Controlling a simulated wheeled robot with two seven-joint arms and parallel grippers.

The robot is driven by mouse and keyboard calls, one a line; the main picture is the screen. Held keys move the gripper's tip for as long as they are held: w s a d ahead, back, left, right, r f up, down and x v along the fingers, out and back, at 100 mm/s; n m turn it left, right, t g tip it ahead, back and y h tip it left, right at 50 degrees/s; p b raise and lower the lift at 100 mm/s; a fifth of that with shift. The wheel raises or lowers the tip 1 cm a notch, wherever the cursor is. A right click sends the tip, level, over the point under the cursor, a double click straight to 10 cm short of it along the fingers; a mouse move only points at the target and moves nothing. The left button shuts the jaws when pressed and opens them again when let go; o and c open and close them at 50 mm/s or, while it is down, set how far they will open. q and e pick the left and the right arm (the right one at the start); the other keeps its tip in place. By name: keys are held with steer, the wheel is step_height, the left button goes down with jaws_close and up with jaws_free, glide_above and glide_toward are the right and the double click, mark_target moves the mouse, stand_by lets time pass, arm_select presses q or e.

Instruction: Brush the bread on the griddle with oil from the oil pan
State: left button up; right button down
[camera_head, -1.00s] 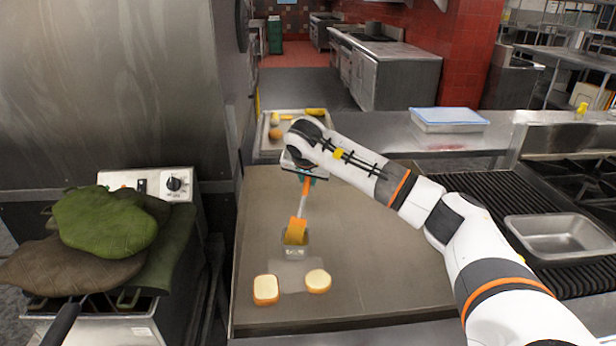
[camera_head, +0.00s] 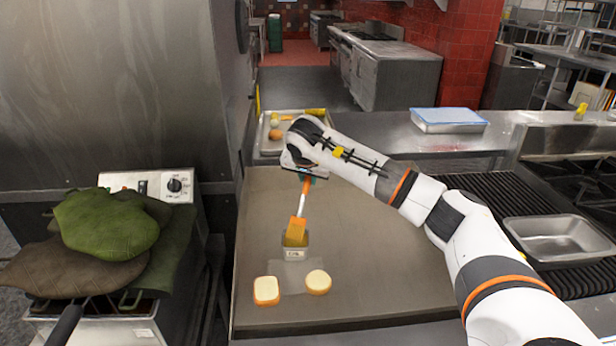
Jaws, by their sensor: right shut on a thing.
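My right gripper (camera_head: 305,174) is shut on the handle of a brush (camera_head: 297,225) with an orange end and a pale shaft. My left gripper is not in view.
A tray (camera_head: 266,150) with food stands behind the griddle. A blue-lidded container (camera_head: 449,121) is on the back counter. An empty metal pan (camera_head: 560,238) rests on the ribbed grill at right. Green and brown mitts (camera_head: 105,225) lie on the fryer at left. The griddle's right side is clear.

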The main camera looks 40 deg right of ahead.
steer(key=shift+r+p, duration=2.3)
steer(key=shift+r, duration=0.8)
steer(key=shift+a+f, duration=0.1)
